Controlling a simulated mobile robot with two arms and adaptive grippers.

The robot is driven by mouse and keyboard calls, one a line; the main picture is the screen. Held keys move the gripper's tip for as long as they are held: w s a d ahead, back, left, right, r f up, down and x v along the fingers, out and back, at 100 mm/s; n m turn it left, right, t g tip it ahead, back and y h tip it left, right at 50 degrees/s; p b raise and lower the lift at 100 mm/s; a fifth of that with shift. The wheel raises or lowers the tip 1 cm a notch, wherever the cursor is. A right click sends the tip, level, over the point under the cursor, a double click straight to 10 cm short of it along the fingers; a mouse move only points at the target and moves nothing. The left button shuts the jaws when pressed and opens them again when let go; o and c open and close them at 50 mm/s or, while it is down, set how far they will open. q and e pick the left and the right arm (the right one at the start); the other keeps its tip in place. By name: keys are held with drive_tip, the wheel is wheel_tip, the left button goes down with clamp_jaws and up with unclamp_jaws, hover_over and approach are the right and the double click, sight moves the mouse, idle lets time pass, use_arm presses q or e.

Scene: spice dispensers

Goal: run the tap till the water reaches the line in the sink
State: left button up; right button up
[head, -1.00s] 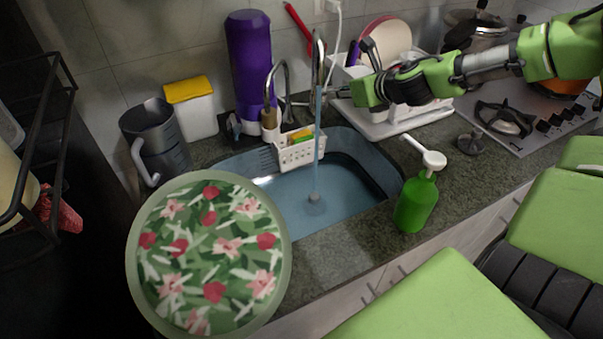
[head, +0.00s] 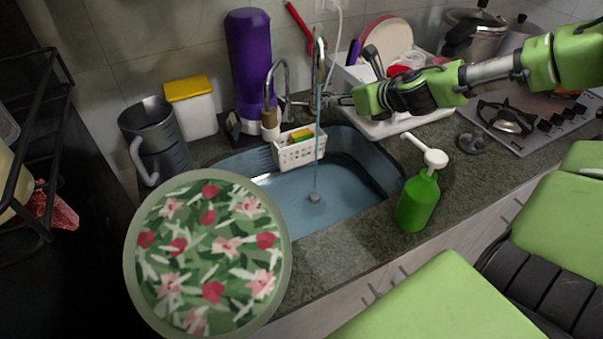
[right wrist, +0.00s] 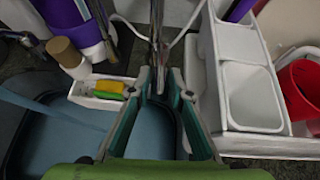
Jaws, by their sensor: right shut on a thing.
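The tap (head: 318,62) is a slim metal spout at the back of the sink. A stream of water (head: 317,150) falls from it into the grey-blue sink (head: 375,165), near the round drain (head: 314,197). The sink bottom looks blue; I cannot make out the water's height or a line. My right gripper (head: 332,100) is beside the tap. In the right wrist view its fingers (right wrist: 158,80) are shut around a part at the tap's metal stem, mostly hidden between them. My left gripper is not in view.
A white caddy (head: 299,152) with sponges hangs at the sink's back edge. A green soap bottle (head: 417,203) stands right of the sink, a purple bottle (head: 249,60) behind it. A dish rack (head: 405,122) is at back right. A round floral object (head: 208,255) fills the front left.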

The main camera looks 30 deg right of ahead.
drive_tip(key=shift+s+f, duration=0.1)
drive_tip(key=shift+f, duration=0.1)
drive_tip(key=shift+s+f+b, duration=0.2)
drive_tip(key=shift+f+b, duration=0.25)
drive_tip(key=shift+f, duration=0.05)
drive_tip(key=o, duration=1)
drive_tip(key=shift+c, duration=0.2)
drive_tip(key=shift+r, duration=0.1)
